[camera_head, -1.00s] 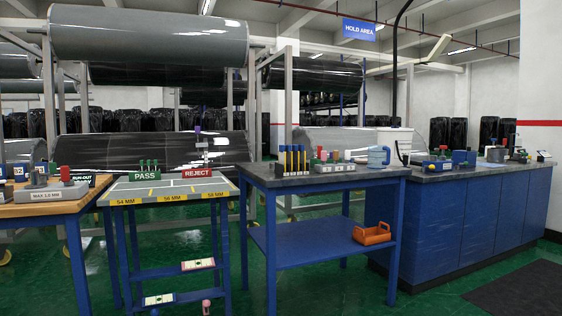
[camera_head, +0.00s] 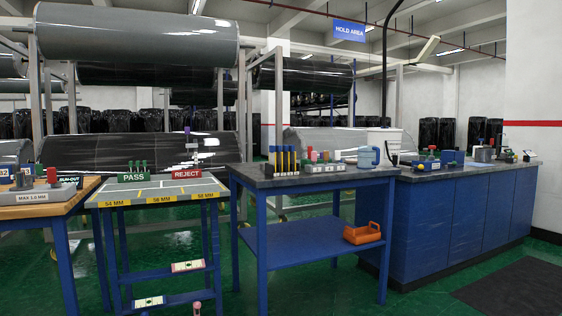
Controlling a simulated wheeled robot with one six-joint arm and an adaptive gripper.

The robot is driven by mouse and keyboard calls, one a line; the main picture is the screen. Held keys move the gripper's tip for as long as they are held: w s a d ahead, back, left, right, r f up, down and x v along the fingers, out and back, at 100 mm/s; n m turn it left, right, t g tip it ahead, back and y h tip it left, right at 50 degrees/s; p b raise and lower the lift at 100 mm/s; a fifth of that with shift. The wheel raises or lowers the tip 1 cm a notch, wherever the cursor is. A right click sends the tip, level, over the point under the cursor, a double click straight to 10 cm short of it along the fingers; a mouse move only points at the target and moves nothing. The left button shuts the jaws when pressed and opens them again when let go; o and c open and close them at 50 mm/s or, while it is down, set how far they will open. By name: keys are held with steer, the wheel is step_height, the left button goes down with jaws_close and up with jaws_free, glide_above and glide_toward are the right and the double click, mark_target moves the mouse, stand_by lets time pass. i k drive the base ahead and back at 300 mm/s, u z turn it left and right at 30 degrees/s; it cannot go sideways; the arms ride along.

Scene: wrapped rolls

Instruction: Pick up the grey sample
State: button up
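I cannot single out the grey sample for certain at this distance. A small grey block-like item (camera_head: 484,154) stands on the right part of the long blue counter (camera_head: 455,225), among other small items. Larger grey wrapped rolls also show, one high on the rack (camera_head: 135,34) at the left. My gripper is not in view.
A blue table (camera_head: 310,181) in the middle holds a rack of dark tubes, small coloured items and a blue jug (camera_head: 369,156); an orange tray (camera_head: 363,233) sits on its lower shelf. A PASS/REJECT table (camera_head: 160,190) stands left. Green floor shows in front; a dark mat (camera_head: 515,290) lies right.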

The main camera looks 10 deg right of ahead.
mark_target(292, 148)
steer(key=u, duration=0.55)
steer(key=i, duration=1.2)
steer(key=u, duration=0.3)
